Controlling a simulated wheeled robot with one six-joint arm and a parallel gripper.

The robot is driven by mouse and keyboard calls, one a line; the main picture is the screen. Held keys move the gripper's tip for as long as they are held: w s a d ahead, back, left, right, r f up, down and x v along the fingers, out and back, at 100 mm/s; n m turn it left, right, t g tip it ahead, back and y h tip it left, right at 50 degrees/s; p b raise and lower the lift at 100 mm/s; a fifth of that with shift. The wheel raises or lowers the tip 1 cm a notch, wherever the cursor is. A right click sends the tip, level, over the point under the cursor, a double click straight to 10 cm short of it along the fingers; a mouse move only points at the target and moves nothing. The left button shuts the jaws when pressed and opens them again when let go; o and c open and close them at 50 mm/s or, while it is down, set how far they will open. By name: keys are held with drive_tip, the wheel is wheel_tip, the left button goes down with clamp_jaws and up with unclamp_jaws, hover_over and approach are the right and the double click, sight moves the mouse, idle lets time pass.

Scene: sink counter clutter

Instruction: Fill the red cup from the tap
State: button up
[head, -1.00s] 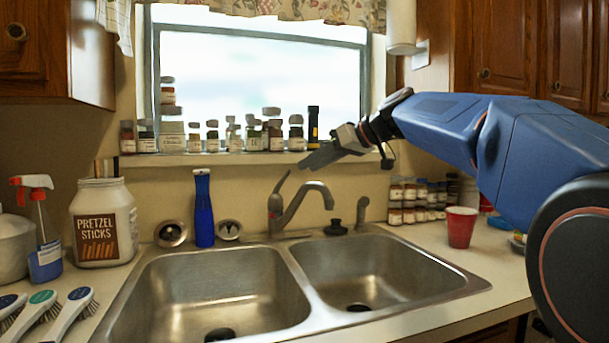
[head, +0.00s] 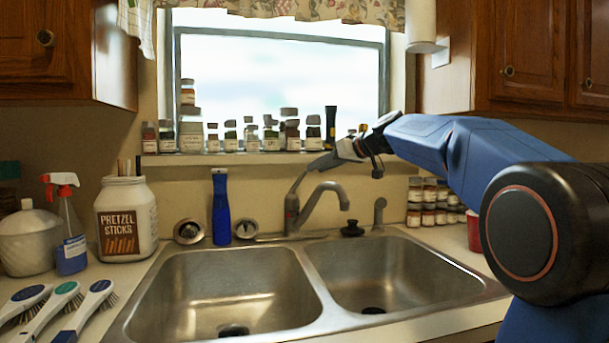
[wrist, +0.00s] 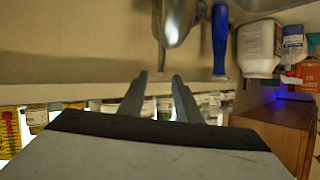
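The red cup (head: 474,231) stands on the counter right of the sink, mostly hidden behind my arm in the head view. The tap (head: 317,207) stands behind the double sink, its spout over the divider side of the right basin. Its lever (head: 297,184) tilts up to the right. My gripper (head: 312,167) is just above and right of the lever. In the wrist view, my gripper's fingers (wrist: 160,76) are apart with nothing between them, and the tap (wrist: 179,18) lies just beyond the tips. Contact with the lever cannot be told. No water shows.
A blue bottle (head: 221,207) stands left of the tap. Spice jars (head: 270,136) line the windowsill behind my gripper. More jars (head: 428,202) stand at the right. A pretzel jar (head: 127,220), spray bottle (head: 70,228) and brushes (head: 85,310) are at left. Both basins look clear.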

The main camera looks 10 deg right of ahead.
sight(304, 173)
drive_tip(key=x, duration=0.7)
drive_tip(key=shift+w+a, duration=0.15)
drive_tip(key=shift+a, duration=0.1)
clamp_jaws()
